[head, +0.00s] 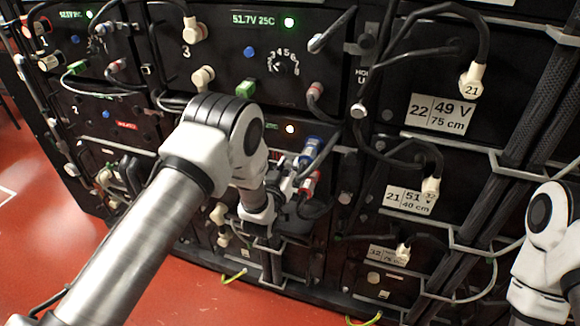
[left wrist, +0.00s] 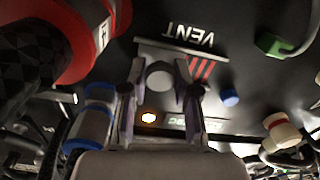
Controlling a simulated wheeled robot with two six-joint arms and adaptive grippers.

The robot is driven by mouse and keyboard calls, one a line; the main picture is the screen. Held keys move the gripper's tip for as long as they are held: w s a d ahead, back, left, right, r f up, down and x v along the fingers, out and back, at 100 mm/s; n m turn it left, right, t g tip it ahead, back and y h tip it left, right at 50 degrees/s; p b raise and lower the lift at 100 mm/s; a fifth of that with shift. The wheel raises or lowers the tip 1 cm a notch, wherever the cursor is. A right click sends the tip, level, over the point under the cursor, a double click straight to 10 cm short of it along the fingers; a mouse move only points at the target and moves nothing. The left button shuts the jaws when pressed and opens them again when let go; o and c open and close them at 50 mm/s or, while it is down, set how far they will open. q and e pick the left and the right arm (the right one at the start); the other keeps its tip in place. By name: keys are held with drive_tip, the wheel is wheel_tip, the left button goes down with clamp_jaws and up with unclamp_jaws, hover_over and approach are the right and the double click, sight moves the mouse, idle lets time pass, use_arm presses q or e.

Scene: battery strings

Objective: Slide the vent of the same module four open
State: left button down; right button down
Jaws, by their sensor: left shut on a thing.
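The vent (left wrist: 182,58) shows in the left wrist view as a grey plate under an upside-down VENT label, with red stripes bared to the right of its round grey knob (left wrist: 160,75). My left gripper (left wrist: 163,72) is shut on that knob, one finger on each side. In the head view the left gripper (head: 284,184) is at the module front (head: 262,131) with an orange light, below the module marked 3. My forearm hides much of this front, and I cannot read its number. Of my right arm only links show; its gripper is out of view.
Close by are blue-collared (head: 309,146) and red-collared (head: 310,184) cable plugs; the red one looms large in the left wrist view (left wrist: 85,35). A blue button (left wrist: 229,97) and a green plug (left wrist: 272,45) sit to the vent's right there. Cables hang at the rack's right.

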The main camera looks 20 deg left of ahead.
use_arm(q)
drive_tip(key=c, duration=1.1)
unclamp_jaws()
drive_tip(key=shift+o, duration=1.3)
drive_tip(key=shift+d, duration=0.4)
drive_tip(key=shift+a, duration=0.2)
drive_tip(key=s, duration=1.2)
drive_tip(key=shift+a, duration=0.15)
use_arm(e)
drive_tip(key=shift+a+r, duration=0.15)
drive_tip(key=shift+a, duration=0.05)
